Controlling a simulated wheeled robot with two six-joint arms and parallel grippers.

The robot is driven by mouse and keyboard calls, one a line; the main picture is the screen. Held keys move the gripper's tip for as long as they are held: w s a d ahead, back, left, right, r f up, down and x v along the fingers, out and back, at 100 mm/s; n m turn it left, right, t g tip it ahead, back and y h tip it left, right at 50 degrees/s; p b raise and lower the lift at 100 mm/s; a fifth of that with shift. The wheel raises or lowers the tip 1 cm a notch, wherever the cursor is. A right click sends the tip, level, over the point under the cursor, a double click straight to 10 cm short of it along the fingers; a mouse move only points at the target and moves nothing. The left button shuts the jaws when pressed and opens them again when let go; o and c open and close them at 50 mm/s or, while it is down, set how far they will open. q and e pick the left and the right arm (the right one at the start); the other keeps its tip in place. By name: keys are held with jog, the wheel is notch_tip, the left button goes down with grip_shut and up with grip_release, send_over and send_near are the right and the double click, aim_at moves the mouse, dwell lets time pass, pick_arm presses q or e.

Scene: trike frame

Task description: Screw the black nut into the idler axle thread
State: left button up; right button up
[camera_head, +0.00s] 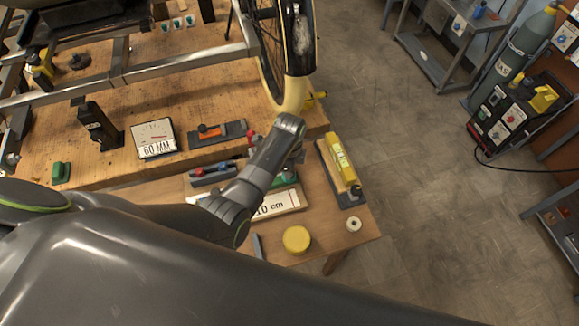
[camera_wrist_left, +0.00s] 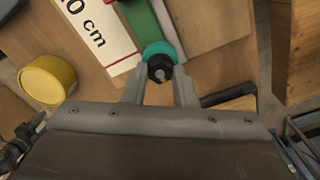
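A small black round piece (camera_wrist_left: 160,68), which looks like the black nut, sits in front of a teal round piece (camera_wrist_left: 158,50) in the left wrist view. My left gripper (camera_wrist_left: 160,80) has its two fingers apart, one on each side of the black piece, with a gap showing. In the head view my left gripper (camera_head: 290,145) is over the small front table, near the 10 cm board (camera_head: 277,204); it hides the black piece there. The trike frame (camera_head: 135,75) with a wheel (camera_head: 268,60) stands on the bench behind. I cannot make out the idler axle thread. My right gripper is not in view.
A yellow round tin (camera_head: 296,239) and a white roll (camera_head: 353,224) are near the table's front edge. A yellow level (camera_head: 342,160) lies at the right edge. A 60 MM card (camera_head: 154,139) and a black upright block (camera_head: 97,125) are on the bench.

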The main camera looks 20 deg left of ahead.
pick_arm(q)
jog(key=shift+o, duration=0.5)
jog(key=n, duration=1.2)
jog(key=shift+w, duration=0.1)
jog(key=shift+c, duration=0.2)
